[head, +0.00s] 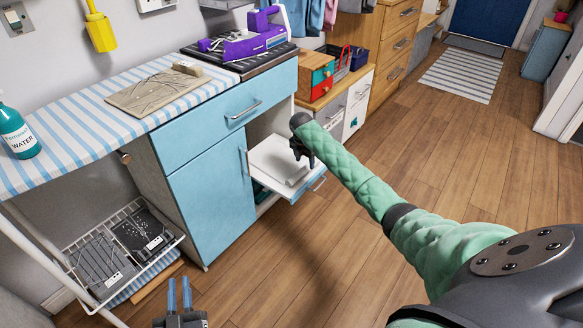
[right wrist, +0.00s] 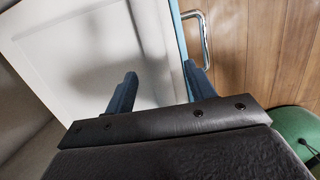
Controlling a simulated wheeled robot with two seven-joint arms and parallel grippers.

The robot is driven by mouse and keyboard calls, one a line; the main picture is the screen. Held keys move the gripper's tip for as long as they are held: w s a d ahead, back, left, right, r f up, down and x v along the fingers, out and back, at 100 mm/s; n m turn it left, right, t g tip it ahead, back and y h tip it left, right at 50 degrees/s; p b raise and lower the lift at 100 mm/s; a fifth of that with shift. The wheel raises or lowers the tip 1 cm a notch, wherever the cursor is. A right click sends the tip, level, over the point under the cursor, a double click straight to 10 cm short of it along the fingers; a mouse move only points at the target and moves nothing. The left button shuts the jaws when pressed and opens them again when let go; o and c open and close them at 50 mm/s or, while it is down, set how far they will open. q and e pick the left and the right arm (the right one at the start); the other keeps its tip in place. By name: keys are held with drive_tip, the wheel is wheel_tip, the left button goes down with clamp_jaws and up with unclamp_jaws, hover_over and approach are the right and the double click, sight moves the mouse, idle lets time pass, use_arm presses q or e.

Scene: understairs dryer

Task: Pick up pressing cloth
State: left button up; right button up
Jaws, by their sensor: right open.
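My right gripper (head: 303,156) is open, over the drawer's right part. In the right wrist view its fingers (right wrist: 160,88) stand apart, the left one over the white surface (right wrist: 85,60), the right one by the blue drawer front. My left gripper (head: 179,297) is open and empty, low at the bottom.
The drawer handle (right wrist: 205,45) is close to the right gripper. The blue cabinet (head: 212,205) stands left of the drawer. A wire rack (head: 120,250) sits under the board. A purple iron (head: 250,38) and a water bottle (head: 17,132) stand above.

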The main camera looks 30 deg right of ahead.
sight(303, 169)
drive_tip(key=f, duration=0.1)
drive_tip(key=f+b, duration=0.1)
drive_tip(key=f, duration=0.3)
drive_tip(key=shift+w+a+f, duration=0.15)
drive_tip(key=shift+w, duration=0.1)
use_arm(q)
wheel_tip(303, 169, up, 13)
drive_tip(key=s+a+t+h, duration=0.1)
drive_tip(key=s+t, duration=0.1)
drive_tip(key=t, duration=0.2)
drive_tip(key=shift+s+a+r+t, duration=0.2)
drive_tip(key=shift+s+t, duration=0.1)
drive_tip(key=shift+t, duration=0.1)
use_arm(e)
drive_tip(key=c, duration=1.1)
drive_tip(key=shift+o, duration=0.2)
drive_tip(key=shift+r, duration=0.2)
